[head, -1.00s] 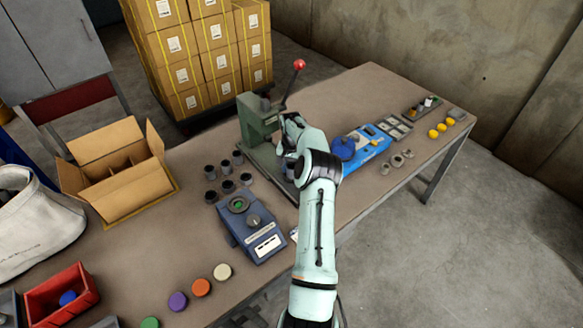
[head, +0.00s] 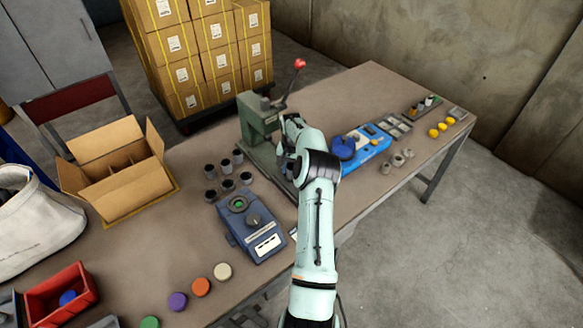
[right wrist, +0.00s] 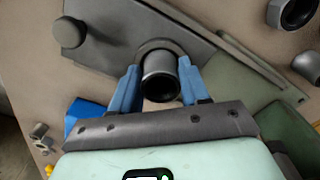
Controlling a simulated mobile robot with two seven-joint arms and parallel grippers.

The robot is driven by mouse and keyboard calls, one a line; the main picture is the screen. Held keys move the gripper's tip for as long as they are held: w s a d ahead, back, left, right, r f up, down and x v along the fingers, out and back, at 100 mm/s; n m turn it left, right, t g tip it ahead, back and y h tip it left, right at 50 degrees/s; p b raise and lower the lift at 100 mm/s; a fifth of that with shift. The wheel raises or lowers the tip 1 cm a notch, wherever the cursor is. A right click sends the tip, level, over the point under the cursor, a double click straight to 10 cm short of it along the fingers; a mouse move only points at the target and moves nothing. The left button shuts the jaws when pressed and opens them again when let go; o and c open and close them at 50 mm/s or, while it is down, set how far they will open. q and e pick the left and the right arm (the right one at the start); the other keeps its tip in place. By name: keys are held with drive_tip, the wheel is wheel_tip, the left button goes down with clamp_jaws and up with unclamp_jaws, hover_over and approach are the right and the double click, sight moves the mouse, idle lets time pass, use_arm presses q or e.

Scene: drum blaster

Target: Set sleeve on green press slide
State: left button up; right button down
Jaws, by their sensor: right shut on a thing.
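The green press (head: 258,122) stands on the workbench with its red-knobbed lever raised. Its grey slide plate (right wrist: 115,30) shows in the right wrist view, with a round knob at one side. My right gripper (right wrist: 158,72) has its blue fingers shut on a dark grey hollow sleeve (right wrist: 161,86). The sleeve is over a round seat on the plate; I cannot tell whether it touches the seat. In the head view my right arm covers most of the gripper and slide. My left gripper is not in view.
Several dark sleeves (head: 226,168) stand left of the press. A blue-grey device (head: 252,228) with a dial sits in front of them. A blue tool (head: 362,147) lies right of my arm. An open carton (head: 125,180) stands at the left.

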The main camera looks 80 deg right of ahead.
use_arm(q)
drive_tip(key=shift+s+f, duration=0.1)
use_arm(e)
drive_tip(key=shift+f, duration=0.15)
drive_tip(key=c, duration=0.8)
unclamp_jaws()
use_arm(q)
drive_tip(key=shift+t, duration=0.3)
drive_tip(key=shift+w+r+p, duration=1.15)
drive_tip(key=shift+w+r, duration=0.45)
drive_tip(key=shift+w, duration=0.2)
use_arm(e)
drive_tip(key=shift+r, duration=5.5)
